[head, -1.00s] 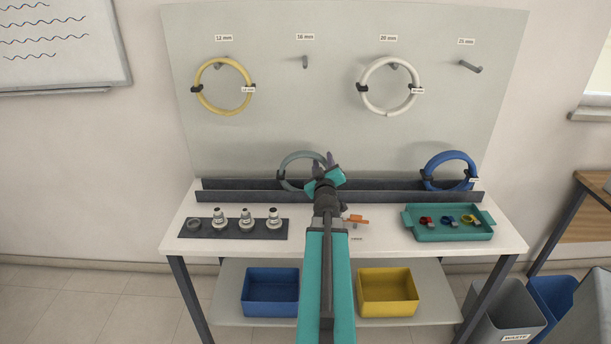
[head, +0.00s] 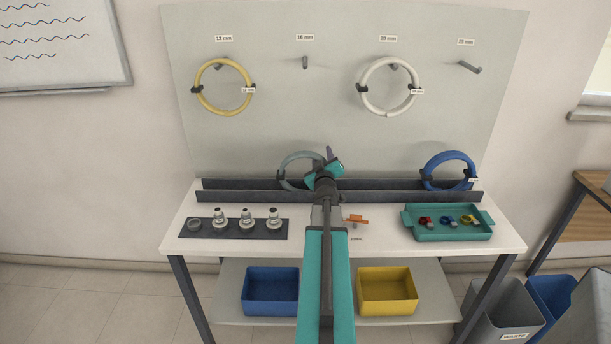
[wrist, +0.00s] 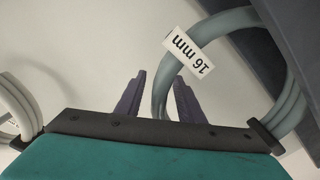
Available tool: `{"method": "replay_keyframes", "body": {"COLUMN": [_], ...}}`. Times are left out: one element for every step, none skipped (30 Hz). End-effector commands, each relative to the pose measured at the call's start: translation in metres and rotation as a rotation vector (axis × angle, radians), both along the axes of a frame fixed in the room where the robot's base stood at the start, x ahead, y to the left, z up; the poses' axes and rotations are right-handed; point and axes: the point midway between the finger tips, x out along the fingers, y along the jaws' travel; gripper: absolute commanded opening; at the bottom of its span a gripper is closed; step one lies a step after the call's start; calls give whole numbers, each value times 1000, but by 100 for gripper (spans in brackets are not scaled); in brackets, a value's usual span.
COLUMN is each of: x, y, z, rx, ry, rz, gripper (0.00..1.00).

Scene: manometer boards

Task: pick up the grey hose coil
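The grey hose coil (head: 286,164) stands upright in the dark trough (head: 240,196) at the back of the bench, partly hidden by my arm. In the wrist view the coil (wrist: 212,27) carries a white "16 mm" tag (wrist: 188,51) and a black clip (wrist: 264,135). My gripper (head: 331,155) is at the coil's right side. A gap shows beside the left finger. The empty "16 mm" hook (head: 305,62) is on the board.
A yellow coil (head: 203,101) and a white coil (head: 367,95) hang on the board. A blue coil (head: 451,160) stands in the trough at right. Fittings (head: 246,221) stand at bench left, a green tray (head: 455,235) at right. An orange item (head: 356,219) lies beside my arm.

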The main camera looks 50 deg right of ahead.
Motion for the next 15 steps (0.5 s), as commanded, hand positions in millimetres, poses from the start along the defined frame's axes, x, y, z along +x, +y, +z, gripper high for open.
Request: {"method": "replay_keyframes", "body": {"x": [0,0,0,0,0,0,0,0,0,0,0,0,0,0,0], "y": [0,0,0,0,0,0,0,0,0,0,0,0,0,0,0], "z": [0,0,0,0,0,0,0,0,0,0,0,0,0,0,0], "rx": [0,0,0,0,0,0,0,0,0,0,0,0,0,0,0], "ry": [0,0,0,0,0,0,0,0,0,0,0,0,0,0,0], "rz": [0,0,0,0,0,0,0,0,0,0,0,0,0,0,0], "gripper": [35,35,35,35,35,35,35,35,33,28,23,16,11,6,0]}}
